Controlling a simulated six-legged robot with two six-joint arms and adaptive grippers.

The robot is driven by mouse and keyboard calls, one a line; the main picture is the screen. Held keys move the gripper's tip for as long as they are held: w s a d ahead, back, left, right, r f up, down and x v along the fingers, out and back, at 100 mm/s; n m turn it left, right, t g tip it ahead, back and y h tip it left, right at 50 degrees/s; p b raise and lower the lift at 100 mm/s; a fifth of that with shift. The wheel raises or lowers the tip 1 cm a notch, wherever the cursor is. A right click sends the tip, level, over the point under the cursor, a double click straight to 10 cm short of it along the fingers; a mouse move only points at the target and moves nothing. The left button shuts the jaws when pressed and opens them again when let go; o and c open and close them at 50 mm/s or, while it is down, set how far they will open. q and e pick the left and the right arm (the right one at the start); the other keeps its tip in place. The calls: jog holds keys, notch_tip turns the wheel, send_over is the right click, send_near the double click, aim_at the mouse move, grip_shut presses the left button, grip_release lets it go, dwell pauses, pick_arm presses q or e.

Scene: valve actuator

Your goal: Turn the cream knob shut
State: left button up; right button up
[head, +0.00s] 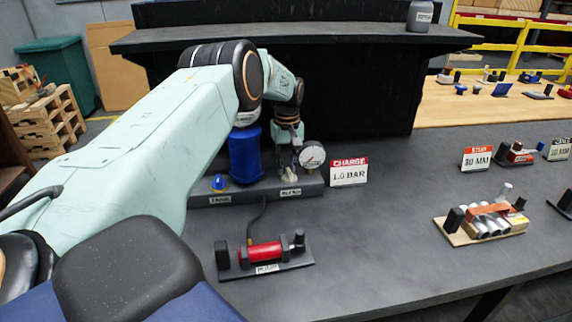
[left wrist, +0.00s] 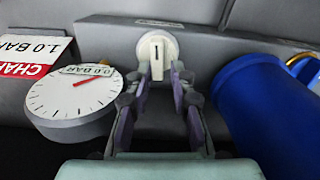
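The cream knob (left wrist: 157,58) is a round disc with a raised bar and a dark line, on the grey base, at the top middle of the left wrist view. The bar looks about upright in that view. My left gripper (left wrist: 161,72) has its fingertips on either side of the bar's lower part, with a small gap seen at the right; firm contact cannot be told. In the head view my left gripper (head: 288,150) is over the base's right end, by the gauge (head: 312,155), and largely hides the knob. The gauge (left wrist: 72,95) has a red needle and a "0.0 BAR" tag. My right gripper is not in view.
A blue tank (head: 245,155) stands left of the gripper and is close on the right in the wrist view. A "CHARGE 1.0 BAR" sign (head: 349,172) is right of the gauge. A red pump (head: 265,253) lies in front. A block with tubes (head: 485,222) sits farther right.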

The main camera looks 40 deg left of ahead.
aim_at(288, 169)
pick_arm(q)
jog(key=shift+d+f, duration=0.1)
jog(key=shift+d, duration=0.15)
notch_tip(288, 169, up, 8)
jog(key=shift+f, duration=0.25)
jog(key=shift+s+a+r, duration=0.1)
jog(key=shift+r, duration=0.15)
jog(key=shift+a, duration=0.25)
jog(key=shift+d+r, duration=0.1)
jog(key=shift+d, duration=0.05)
